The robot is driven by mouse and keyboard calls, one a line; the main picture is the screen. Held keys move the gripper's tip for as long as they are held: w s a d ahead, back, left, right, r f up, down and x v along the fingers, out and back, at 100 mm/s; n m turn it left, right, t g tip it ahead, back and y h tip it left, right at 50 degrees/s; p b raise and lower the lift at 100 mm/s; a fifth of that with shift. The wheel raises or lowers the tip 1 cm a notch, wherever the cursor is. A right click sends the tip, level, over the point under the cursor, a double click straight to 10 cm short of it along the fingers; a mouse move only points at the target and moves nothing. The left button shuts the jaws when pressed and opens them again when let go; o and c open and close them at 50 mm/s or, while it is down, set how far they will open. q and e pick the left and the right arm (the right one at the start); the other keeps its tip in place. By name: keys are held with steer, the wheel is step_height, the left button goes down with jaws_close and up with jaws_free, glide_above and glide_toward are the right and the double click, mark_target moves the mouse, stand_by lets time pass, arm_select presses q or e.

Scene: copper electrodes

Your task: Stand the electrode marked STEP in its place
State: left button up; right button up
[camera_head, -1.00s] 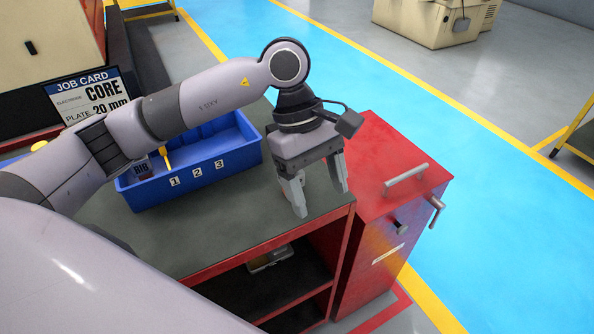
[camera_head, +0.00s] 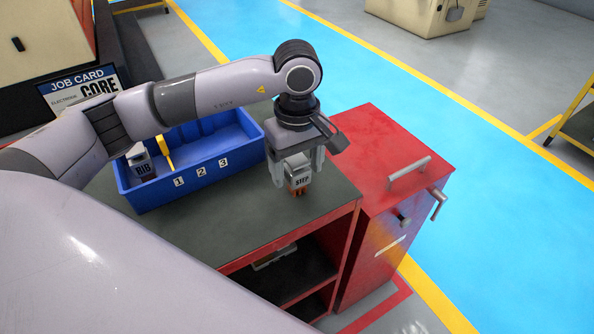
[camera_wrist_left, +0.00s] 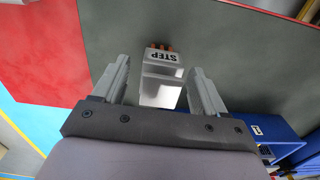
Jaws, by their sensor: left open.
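The STEP electrode (camera_head: 299,173) is a pale grey block with a dark-lettered STEP label and copper at its lower end. It is upright at the bench top (camera_head: 225,228), near the right end; I cannot tell whether it touches. My left gripper (camera_head: 297,178) is over it, open, one finger on each side. In the left wrist view the electrode (camera_wrist_left: 162,78) lies between the spread fingers, with a gap on both sides. The blue tray (camera_head: 200,184), labelled 1, 2, 3, stands left of the gripper. My right gripper is not in view.
An electrode marked BIB or RIB (camera_head: 142,166) and a yellow piece (camera_head: 164,151) are in the tray's left part. A job card (camera_head: 85,88) reading CORE stands behind. A red cabinet (camera_head: 370,150) with a handle adjoins the bench's right end. The bench front is clear.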

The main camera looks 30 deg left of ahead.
arm_select(q)
steer(key=shift+f, duration=0.25)
jaws_close()
steer(key=shift+r, duration=0.1)
steer(key=shift+r, duration=0.1)
